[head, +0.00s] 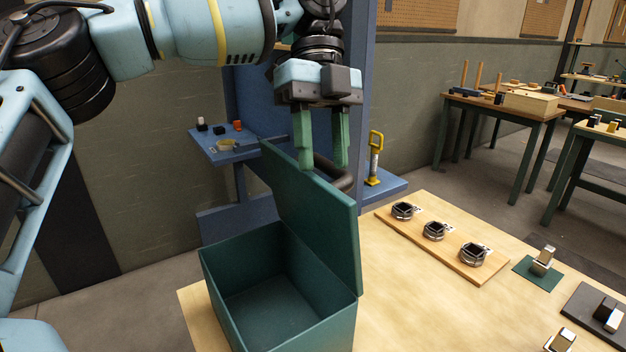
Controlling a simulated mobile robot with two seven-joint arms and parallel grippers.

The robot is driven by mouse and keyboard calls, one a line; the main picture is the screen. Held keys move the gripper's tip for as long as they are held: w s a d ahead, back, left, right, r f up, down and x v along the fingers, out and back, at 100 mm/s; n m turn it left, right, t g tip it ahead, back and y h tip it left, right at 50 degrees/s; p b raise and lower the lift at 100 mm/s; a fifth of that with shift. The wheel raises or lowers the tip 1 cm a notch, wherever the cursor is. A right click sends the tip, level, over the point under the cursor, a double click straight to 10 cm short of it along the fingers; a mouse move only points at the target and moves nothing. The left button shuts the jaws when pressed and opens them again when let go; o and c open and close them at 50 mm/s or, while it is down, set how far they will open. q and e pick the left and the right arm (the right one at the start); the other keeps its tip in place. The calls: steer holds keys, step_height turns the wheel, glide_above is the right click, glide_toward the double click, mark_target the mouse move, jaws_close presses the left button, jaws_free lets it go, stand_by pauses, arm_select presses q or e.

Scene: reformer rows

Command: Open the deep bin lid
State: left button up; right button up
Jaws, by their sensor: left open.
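The deep bin (240,297) is a dark green box at the near left of the wooden table. Its lid (318,218) stands raised along the far right side, tilted up, and the empty inside of the bin shows. My left gripper (323,165) points down at the upper edge of the lid, with its two green fingers apart. A dark rounded bar (336,174) shows behind the lid by the fingers. My right gripper is not in view.
The wooden table (390,300) holds a board with three dark hexagonal rings (434,231) right of the bin. Metal blocks (543,260) sit on pads at the right. A blue shelf with a yellow-handled tool (375,158) stands behind. The table between bin and board is clear.

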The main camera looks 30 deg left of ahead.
arm_select(q)
steer(key=s+d+b, duration=0.1)
steer(key=s+d, duration=0.3)
steer(key=s, duration=0.5)
steer(key=shift+s+d+r, duration=0.4)
steer(key=shift+r, duration=0.05)
